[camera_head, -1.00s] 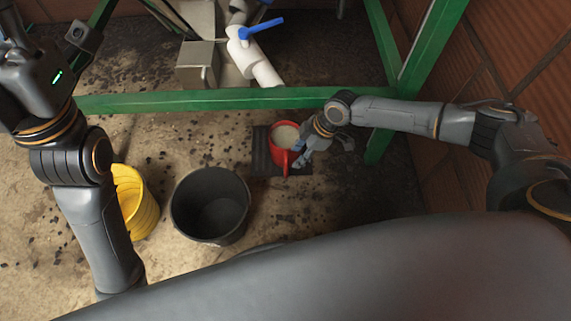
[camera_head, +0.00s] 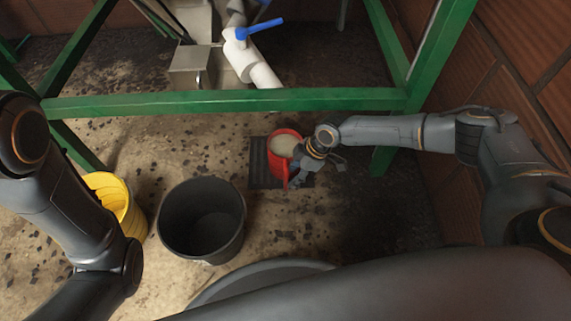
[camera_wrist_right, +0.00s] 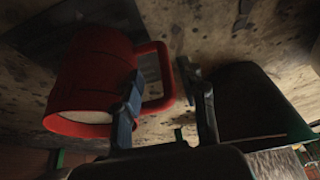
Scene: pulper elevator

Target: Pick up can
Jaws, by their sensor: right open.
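The red can (camera_head: 281,162), with a loop handle and a pale filling, is on the dark mat (camera_head: 259,171) in the head view; I cannot tell whether its base touches the mat. It fills the left part of the right wrist view (camera_wrist_right: 88,75). My right gripper (camera_head: 298,176) is at the can's handle side. In the right wrist view my right gripper (camera_wrist_right: 163,76) is open, one finger between can body and handle, the other right of the handle (camera_wrist_right: 159,99). My left arm shows at the left, its gripper outside the view.
A black bucket (camera_head: 202,243) and a yellow bucket (camera_head: 112,192) stand left of the can. A grey rounded rim (camera_head: 265,270) shows below. A green frame bar (camera_head: 220,101) crosses behind the can, with a blue-handled white pipe (camera_head: 250,61) beyond. A brick wall (camera_head: 522,60) is at right.

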